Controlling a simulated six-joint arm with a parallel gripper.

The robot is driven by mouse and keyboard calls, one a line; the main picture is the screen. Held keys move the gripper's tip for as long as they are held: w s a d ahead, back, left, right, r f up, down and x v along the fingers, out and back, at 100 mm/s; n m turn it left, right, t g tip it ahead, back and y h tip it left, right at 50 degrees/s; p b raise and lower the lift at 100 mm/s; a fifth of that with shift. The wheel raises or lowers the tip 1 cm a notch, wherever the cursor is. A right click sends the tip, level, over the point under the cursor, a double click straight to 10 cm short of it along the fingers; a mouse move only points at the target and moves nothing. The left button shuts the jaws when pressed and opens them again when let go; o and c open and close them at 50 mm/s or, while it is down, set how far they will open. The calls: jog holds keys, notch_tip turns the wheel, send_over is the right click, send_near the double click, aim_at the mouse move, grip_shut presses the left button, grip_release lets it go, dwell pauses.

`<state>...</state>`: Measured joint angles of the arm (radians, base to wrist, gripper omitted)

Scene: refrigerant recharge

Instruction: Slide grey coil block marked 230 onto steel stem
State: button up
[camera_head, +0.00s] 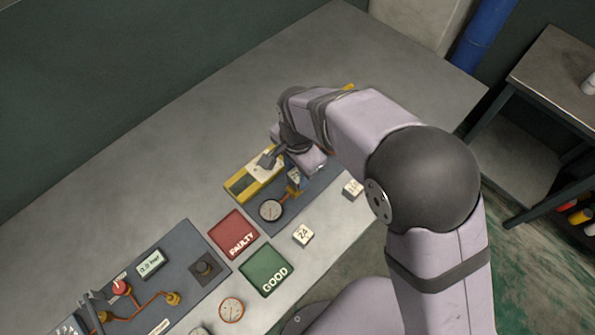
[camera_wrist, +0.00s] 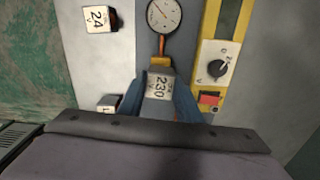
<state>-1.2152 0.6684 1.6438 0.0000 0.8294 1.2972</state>
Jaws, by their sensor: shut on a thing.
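The grey coil block marked 230 (camera_wrist: 158,86) is between the two blue fingers of my gripper (camera_wrist: 158,100) in the wrist view, its label facing the camera. My gripper is shut on it. In the head view the block (camera_head: 294,176) is partly hidden by my gripper (camera_head: 297,170), over the dark board on the right. A brass fitting (camera_wrist: 160,62) shows just beyond the block, joined by a copper pipe to a round gauge (camera_wrist: 164,14). I cannot make out the steel stem; it may be hidden by the block. I cannot tell whether the block is around it.
A yellow meter (camera_head: 250,182) lies beside the fitting. A block marked 24 (camera_head: 303,235) and another small block (camera_head: 352,188) lie near the bench's front edge. A red FAULTY pad (camera_head: 233,232) and green GOOD pad (camera_head: 266,270) lie left. The bench's back (camera_head: 170,160) is clear.

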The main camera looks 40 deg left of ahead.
jog(key=shift+f+b, duration=0.45)
jog(key=shift+f, duration=0.35)
jog(key=o, duration=1.4)
notch_tip(320, 180, up, 7)
jog(key=p, duration=0.6)
